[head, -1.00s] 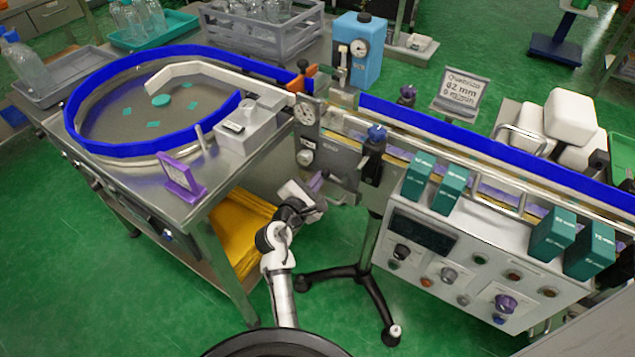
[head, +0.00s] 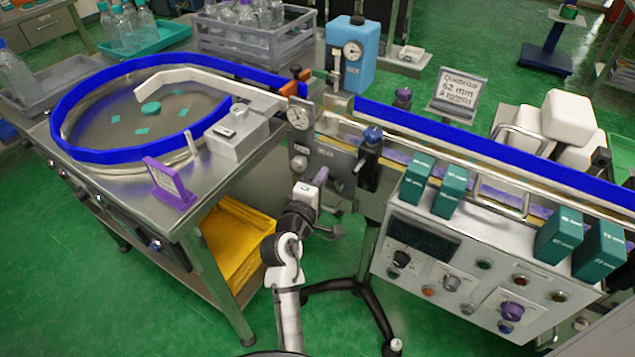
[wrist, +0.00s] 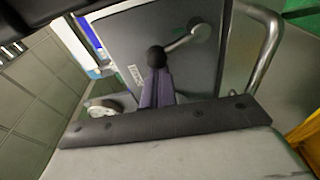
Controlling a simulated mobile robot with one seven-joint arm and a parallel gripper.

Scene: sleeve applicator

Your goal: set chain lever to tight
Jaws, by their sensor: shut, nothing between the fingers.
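In the wrist view, the lever (wrist: 180,43) is a short metal rod with a black ball knob (wrist: 156,57). It runs from a round pivot on a grey panel (wrist: 120,35) down and left to the knob. A small label, too blurred to read, lies left of the knob. My gripper (wrist: 157,78) has purple fingers, shut with nothing between them. Their tips are right at the knob in the picture; I cannot tell if they touch it. In the head view my gripper (head: 321,174) is at the machine's front, below the dial, and the lever cannot be made out.
A curved metal handle (wrist: 268,45) stands right of the lever. In the head view, the steel table (head: 205,185) with yellow material below is on the left. The control box (head: 460,285) is on the right, and a black-legged stand (head: 365,285) is below.

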